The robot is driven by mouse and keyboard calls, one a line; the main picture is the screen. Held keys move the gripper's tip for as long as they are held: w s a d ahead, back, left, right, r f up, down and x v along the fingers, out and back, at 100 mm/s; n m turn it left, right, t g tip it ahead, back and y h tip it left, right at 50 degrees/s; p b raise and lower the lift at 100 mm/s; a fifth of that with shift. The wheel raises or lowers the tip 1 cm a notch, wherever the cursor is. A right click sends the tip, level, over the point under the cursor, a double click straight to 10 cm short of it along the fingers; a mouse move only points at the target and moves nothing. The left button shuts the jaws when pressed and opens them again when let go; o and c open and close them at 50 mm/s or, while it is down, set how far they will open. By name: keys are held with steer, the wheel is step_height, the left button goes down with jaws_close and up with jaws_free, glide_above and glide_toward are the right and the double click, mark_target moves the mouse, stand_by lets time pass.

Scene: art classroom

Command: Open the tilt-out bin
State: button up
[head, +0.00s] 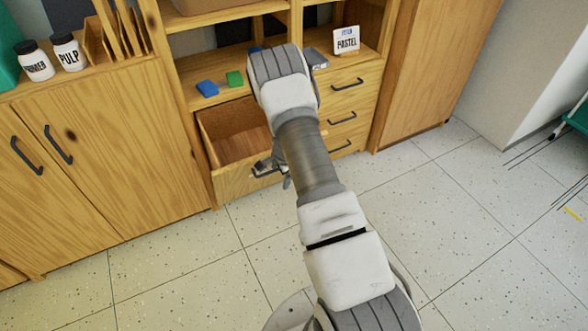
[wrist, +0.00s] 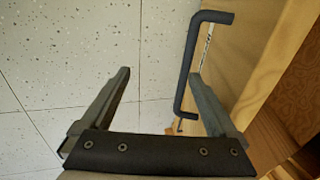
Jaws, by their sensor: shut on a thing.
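The tilt-out bin (head: 237,184) is the wooden front at the lower left of the shelf unit. Its front stands out from the cabinet, and its inside shows from above. Its dark bar handle (head: 262,175) is partly hidden by my gripper (head: 280,170). In the wrist view, the handle (wrist: 187,65) runs upright beside the right finger of my gripper (wrist: 158,74). My gripper is shut on the handle, though its fingers look apart in this view. My arm hides part of the bin's right side in the head view.
Several closed drawers (head: 345,104) with dark handles are right of the bin. A closed double-door cabinet (head: 85,185) stands left. Blue (head: 207,88) and green (head: 235,78) blocks lie on the shelf above. The speckled floor (head: 190,265) in front is clear.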

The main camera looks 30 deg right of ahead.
steer(key=shift+o, duration=0.5)
steer(key=shift+s+d+r, duration=0.1)
steer(key=shift+s+d, duration=0.1)
steer(key=shift+s, duration=0.25)
steer(key=shift+s+d+r, duration=0.1)
steer(key=shift+s+d, duration=0.05)
steer(key=shift+s, duration=0.25)
steer(key=shift+s+r+p, duration=0.15)
steer(key=shift+r+p, duration=0.35)
steer(key=shift+r, duration=0.2)
steer(key=s+r, duration=0.1)
steer(key=r, duration=0.1)
steer(key=shift+s+r, duration=0.35)
steer(key=shift+c, duration=0.9)
steer(key=s+r+p, duration=0.2)
steer(key=s+r, duration=0.6)
steer(key=r, duration=0.2)
steer(key=shift+s, duration=0.25)
steer(key=shift+a, duration=0.1)
steer(key=shift+r, duration=0.1)
steer(key=p+v, duration=0.8)
steer(key=v, duration=0.9)
steer(key=shift+r, duration=0.25)
